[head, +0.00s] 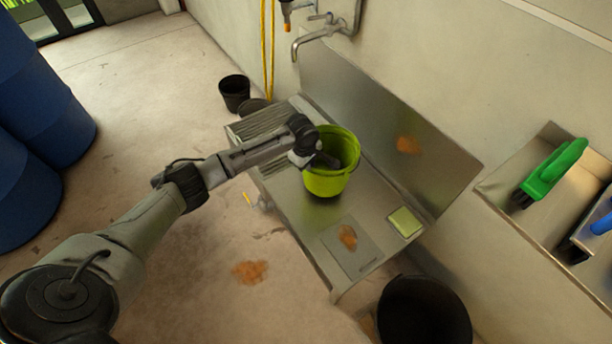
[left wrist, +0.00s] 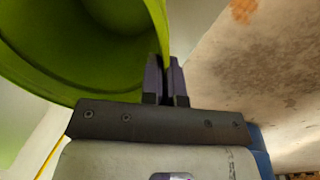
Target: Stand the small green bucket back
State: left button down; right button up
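The small green bucket (head: 328,182) is upright at the metal sink bench, over its middle; I cannot tell whether its base touches the bench. My left gripper (head: 325,160) reaches in from the left to the bucket's near left rim. In the left wrist view, the gripper's two fingers (left wrist: 166,82) are close together with the wall of the green bucket (left wrist: 95,65) pinched between them. The bucket's inside shows there, and its base is partly out of frame. My right gripper is not in view.
The metal bench (head: 375,210) has a ribbed drainboard, a green sponge (head: 404,222) and an orange-brown stain. A tap (head: 318,38) juts from the wall behind. A large black bin (head: 424,312) stands in front, a small black bucket (head: 235,92) behind. A shelf (head: 510,180) holds a green brush (head: 552,170).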

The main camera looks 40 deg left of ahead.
pick_arm(q)
jog(key=shift+w+a+f, duration=0.1)
jog(key=shift+a+f, duration=0.05)
jog(key=shift+a, duration=0.35)
notch_tip(320, 180, down, 4)
jog(key=b, duration=0.3)
jog(key=shift+d, duration=0.1)
jog(key=c, duration=1.8)
grip_release()
jog(key=shift+f, duration=0.15)
jog(key=o, duration=0.4)
jog(key=shift+o, duration=0.2)
